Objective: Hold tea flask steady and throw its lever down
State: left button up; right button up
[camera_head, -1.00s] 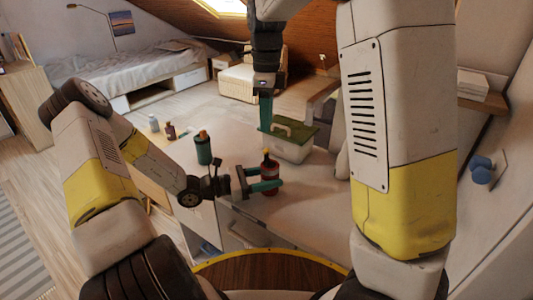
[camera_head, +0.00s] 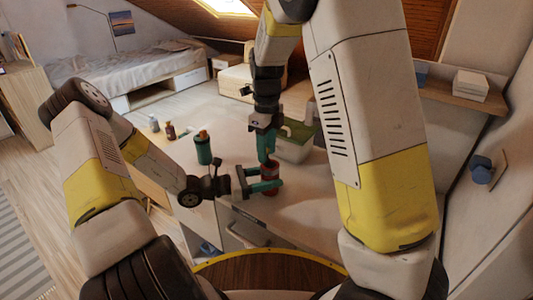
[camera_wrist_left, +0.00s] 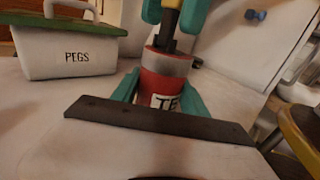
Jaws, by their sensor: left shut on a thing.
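The red tea flask (camera_head: 270,173) stands upright on the white worktop. In the left wrist view the flask (camera_wrist_left: 155,85) shows a grey collar and a label that is partly hidden. My left gripper (camera_head: 273,188) is shut around its red body from the side. My right gripper (camera_head: 267,155) points down over the flask's top. In the left wrist view the right gripper's green fingers (camera_wrist_left: 174,14) stand on either side of a dark and yellow part (camera_wrist_left: 171,22) above the collar. Whether they touch it I cannot tell. The lever cannot be made out clearly.
A white box marked PEGS (camera_wrist_left: 70,55) with a green lid stands close behind the flask. A dark green bottle (camera_head: 203,150) and small bottles (camera_head: 169,131) stand to the left on the worktop. The worktop in front of the flask is clear.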

jog(key=shift+f, duration=0.7)
grip_shut()
jog(key=shift+s+d+t+y, duration=0.15)
jog(key=shift+d+t+y, duration=0.2)
jog(key=shift+y, duration=0.35)
jog(key=shift+f+t+y, duration=0.1)
jog(key=shift+t+y, duration=0.35)
jog(key=shift+y, duration=0.25)
grip_release()
